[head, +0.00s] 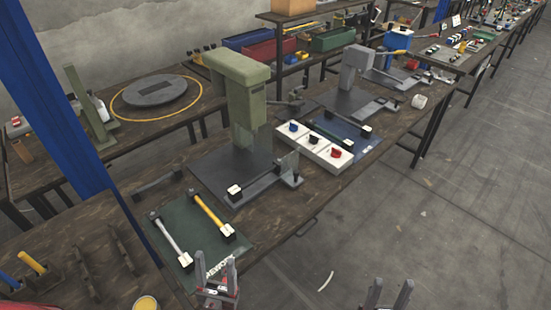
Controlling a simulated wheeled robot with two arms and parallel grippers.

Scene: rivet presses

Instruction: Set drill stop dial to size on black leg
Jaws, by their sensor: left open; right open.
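A white panel (325,160) holds three knobs: a blue knob (293,127), a black knob (314,139) and a red knob (336,153). Which one is the drill stop dial, and any scale marks, are too small to tell. A dark bar (333,133) with a black end block lies on the blue mat behind the panel; it may be the black leg. Its size marking cannot be read. My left gripper (217,285) is open and empty at the bottom edge, by the green mat's front corner. My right gripper (388,296) is open and empty over the floor, apart from the bench.
A green press (240,95) stands on the bench with its dark base (215,175). A green mat (184,218) carries a grey-white bar (171,240) and a yellow bar (208,213). A grey press (356,70) stands further back. The floor at right is clear.

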